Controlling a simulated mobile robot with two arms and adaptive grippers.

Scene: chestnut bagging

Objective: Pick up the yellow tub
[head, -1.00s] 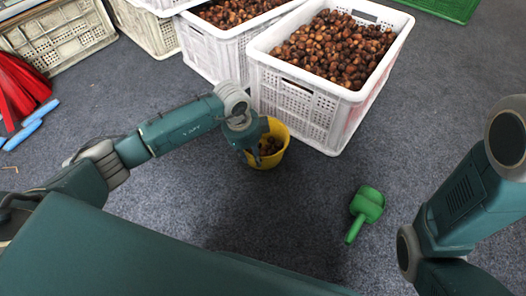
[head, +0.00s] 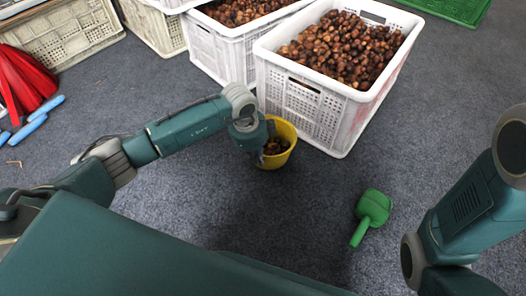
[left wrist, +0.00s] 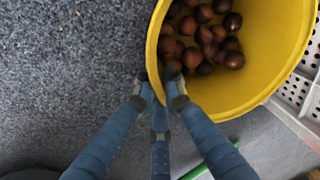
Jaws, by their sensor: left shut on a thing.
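The yellow tub (head: 284,132) is in front of the white crate of chestnuts in the head view, with some chestnuts (head: 273,146) inside it. My left gripper (head: 262,148) is at the tub's left side. In the left wrist view, the tub (left wrist: 262,88) opens toward the camera and several chestnuts show inside. There my left gripper's fingers (left wrist: 163,88) are shut on the tub's rim and wall. Whether the tub's base touches the floor I cannot tell. My right arm shows at the right of the head view, but its gripper is not visible.
A white crate (head: 315,130) full of chestnuts stands right behind the tub, with another white crate (head: 212,55) at its left. A green scoop (head: 373,208) lies on the floor to the right. The grey carpet between tub and scoop is clear.

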